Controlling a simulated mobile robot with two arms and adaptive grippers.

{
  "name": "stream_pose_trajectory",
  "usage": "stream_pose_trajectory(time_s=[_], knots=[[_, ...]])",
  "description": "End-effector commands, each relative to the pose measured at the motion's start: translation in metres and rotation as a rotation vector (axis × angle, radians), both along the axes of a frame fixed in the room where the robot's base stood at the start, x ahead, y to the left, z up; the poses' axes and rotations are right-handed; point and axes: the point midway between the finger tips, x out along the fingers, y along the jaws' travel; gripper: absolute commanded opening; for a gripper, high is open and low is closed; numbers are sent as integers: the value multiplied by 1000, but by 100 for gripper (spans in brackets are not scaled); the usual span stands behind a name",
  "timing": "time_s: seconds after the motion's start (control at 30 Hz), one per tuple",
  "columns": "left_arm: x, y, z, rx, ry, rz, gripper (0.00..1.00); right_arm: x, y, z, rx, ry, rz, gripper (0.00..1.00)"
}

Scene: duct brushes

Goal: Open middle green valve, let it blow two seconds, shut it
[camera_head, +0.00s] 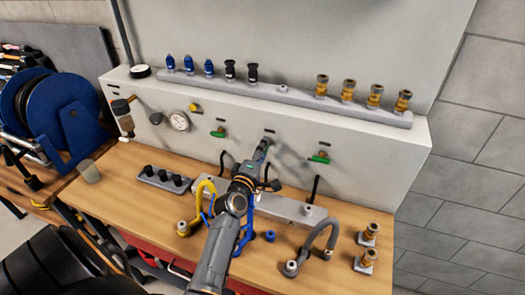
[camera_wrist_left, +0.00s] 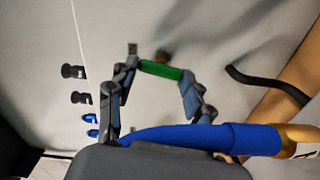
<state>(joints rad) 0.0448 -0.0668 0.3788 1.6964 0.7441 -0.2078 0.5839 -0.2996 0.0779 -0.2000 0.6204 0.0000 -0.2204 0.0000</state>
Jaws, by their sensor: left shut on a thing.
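My left gripper (camera_head: 263,147) reaches up to the panel between the left green valve (camera_head: 218,132) and the right green valve (camera_head: 320,158), and hides most of the middle valve in the head view. In the left wrist view the middle valve's green handle (camera_wrist_left: 160,70) lies between the two fingertips, which are shut on its ends. A brass-coloured stem shows behind the handle. I cannot tell from these views whether the valve is open or shut. My right gripper is not in view.
A blue hose (camera_head: 247,226) hangs close beside my left wrist and crosses the left wrist view (camera_wrist_left: 200,135). A yellow hose (camera_head: 200,190) and a grey hose (camera_head: 325,240) stand on the bench. A pressure gauge (camera_head: 179,121) is at the panel's left.

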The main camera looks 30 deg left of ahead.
Motion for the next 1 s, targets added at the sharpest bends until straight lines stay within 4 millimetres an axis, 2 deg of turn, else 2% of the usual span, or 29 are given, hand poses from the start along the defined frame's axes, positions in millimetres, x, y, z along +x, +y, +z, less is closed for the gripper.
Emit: stream_pose_trajectory(time_s=[0.3, 0.33, 0.43, 0.8, 0.87, 1.0], knots=[[0, 0, 1, 0, -2, 1, 19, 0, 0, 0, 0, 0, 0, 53], [0, 0, 1, 1, -2, 1, 53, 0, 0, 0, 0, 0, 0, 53], [0, 0, 1, 1, -2, 1, 73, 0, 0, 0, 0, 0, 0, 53], [0, 0, -2, 28, 9, -1, 74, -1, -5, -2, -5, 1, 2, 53], [0, 0, -2, 76, 22, 0, 74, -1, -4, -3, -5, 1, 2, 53], [0, 0, -3, 299, 72, -2, 74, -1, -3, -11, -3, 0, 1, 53]])
